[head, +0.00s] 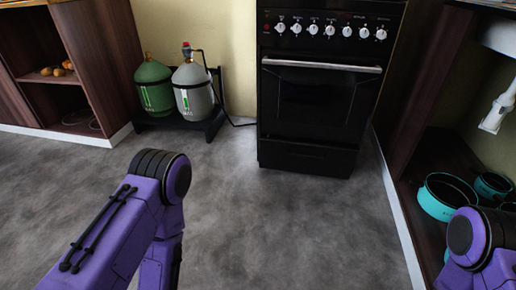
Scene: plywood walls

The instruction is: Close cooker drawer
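The black cooker (318,85) stands against the back wall, right of centre in the head view. Its knobs run along the top front, with a silver oven handle (321,66) below them. The cooker drawer (305,155) is the low black panel under the oven door. It looks about flush with the front, but the dark surface makes a small gap hard to tell. My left arm comes in at the lower left and my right arm at the lower right, both well short of the cooker. Neither gripper shows.
Green (154,87) and grey (194,92) gas bottles stand on a low black rack left of the cooker. A wooden cabinet is at far left. An open cabinet at right holds a teal pot (440,207). The grey floor (270,215) before the cooker is clear.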

